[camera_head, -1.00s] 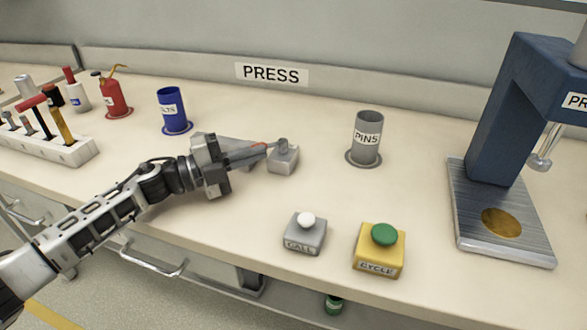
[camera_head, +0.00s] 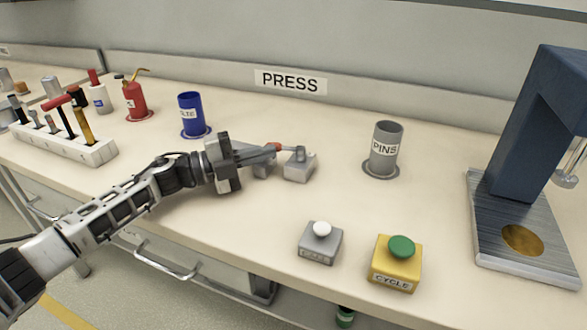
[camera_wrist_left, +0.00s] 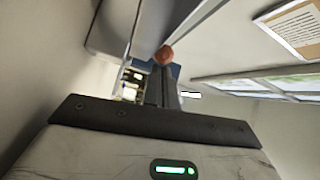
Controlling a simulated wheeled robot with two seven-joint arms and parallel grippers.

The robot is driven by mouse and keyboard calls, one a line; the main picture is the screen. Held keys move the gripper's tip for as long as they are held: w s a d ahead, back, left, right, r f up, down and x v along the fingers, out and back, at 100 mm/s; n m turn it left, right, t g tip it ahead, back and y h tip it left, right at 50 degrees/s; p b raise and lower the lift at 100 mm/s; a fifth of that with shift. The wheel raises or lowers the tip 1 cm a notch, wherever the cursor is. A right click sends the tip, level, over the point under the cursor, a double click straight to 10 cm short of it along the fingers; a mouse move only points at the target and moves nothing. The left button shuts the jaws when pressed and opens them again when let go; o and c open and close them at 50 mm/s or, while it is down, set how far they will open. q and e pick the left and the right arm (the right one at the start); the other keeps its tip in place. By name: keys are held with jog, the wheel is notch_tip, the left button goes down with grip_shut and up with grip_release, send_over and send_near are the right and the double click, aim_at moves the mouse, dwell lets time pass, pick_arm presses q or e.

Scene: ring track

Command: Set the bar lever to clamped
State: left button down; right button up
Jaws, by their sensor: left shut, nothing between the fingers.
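The bar lever's grey block (camera_head: 299,168) stands on the bench in the middle of the head view. Its short bar points left from a pivot on top of the block and ends in an orange-red knob (camera_head: 277,147). My left gripper (camera_head: 266,152) reaches in from the left, its shut, empty fingertips close by the knob. Whether they touch it I cannot tell. In the left wrist view the knob (camera_wrist_left: 165,54) shows just beyond the narrow fingers (camera_wrist_left: 160,80). My right gripper is not in view.
A grey PINS cup (camera_head: 385,150) stands right of the lever, and a blue cup (camera_head: 191,115) behind my left arm. A grey button box (camera_head: 320,246) and a yellow CYCLE box (camera_head: 396,270) stand in front. A blue press (camera_head: 520,130) is at the right.

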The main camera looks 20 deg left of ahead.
pick_arm(q)
jog(key=shift+r, duration=0.1)
jog(key=s+d+r+p, duration=0.1)
jog(key=s+d+r, duration=0.2)
jog(key=s+r, duration=0.3)
jog(key=s+d+r+p, duration=0.2)
jog(key=s+d+r, duration=0.1)
jog(key=s+r, duration=0.3)
jog(key=shift+s+d+r, duration=0.15)
jog(key=shift+d+r, duration=0.2)
jog(key=shift+r, duration=0.1)
dwell(0.4)
